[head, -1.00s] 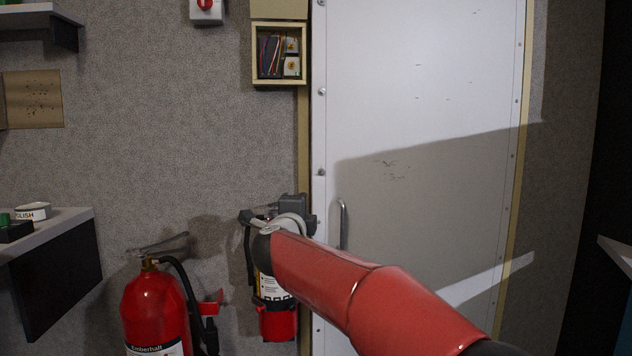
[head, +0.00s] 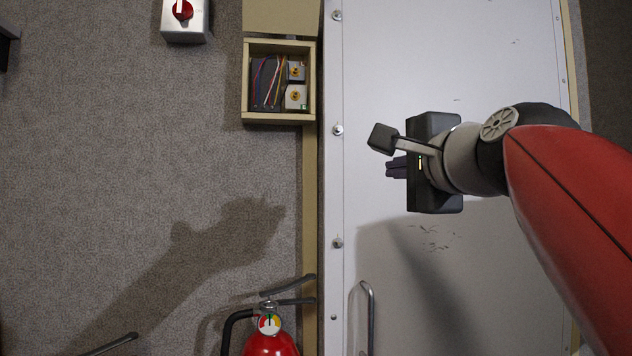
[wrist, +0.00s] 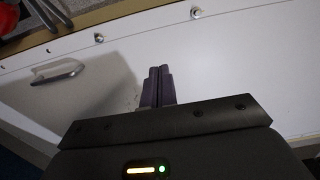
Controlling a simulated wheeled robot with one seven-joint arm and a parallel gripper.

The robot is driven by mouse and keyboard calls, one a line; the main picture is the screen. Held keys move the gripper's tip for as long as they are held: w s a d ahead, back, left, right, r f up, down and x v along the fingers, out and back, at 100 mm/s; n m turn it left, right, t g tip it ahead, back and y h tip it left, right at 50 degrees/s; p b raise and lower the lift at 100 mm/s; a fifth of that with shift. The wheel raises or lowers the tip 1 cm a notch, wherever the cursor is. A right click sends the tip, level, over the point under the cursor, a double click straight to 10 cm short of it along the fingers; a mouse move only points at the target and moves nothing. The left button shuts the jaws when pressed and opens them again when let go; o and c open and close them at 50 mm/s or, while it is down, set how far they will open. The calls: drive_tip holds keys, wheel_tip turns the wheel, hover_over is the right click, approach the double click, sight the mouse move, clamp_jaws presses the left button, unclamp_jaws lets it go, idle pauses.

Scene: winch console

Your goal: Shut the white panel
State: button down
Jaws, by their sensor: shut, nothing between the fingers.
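The white panel (head: 390,60) is tall, with bolts along its left edge and a metal handle (head: 370,315) low on that side. A dark strip runs between its left edge and the beige frame post. I cannot tell whether it is flush or slightly ajar. My gripper (head: 388,167) is in front of the panel, above and right of the handle, pointing left. Its fingers are together and empty. In the wrist view the panel (wrist: 240,60) fills most of the picture behind my shut fingers (wrist: 160,72), with the handle (wrist: 58,73) to the left. Contact is not visible.
A beige open box (head: 246,90) with wires and switches sits on the wall left of the panel. A grey switch box (head: 195,25) with a red knob is at the upper left. A red fire extinguisher (head: 270,343) is at the bottom. The wall between is bare.

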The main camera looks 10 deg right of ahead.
sight(357, 174)
drive_tip(key=w, duration=0.4)
drive_tip(key=w+p, duration=0.1)
drive_tip(key=w, duration=0.4)
drive_tip(key=w+a+p, duration=0.1)
drive_tip(key=w, duration=0.3)
drive_tip(key=shift+w, duration=0.3)
drive_tip(key=shift+w, duration=0.1)
drive_tip(key=w+p, duration=0.2)
drive_tip(key=w, duration=0.1)
drive_tip(key=w+p, duration=0.1)
drive_tip(key=shift+w+a+r, duration=0.1)
drive_tip(key=shift+w+r, duration=0.15)
drive_tip(key=shift+w, duration=0.05)
drive_tip(key=shift+s+f, duration=0.15)
drive_tip(key=shift+f, duration=0.1)
drive_tip(key=shift+s, duration=0.15)
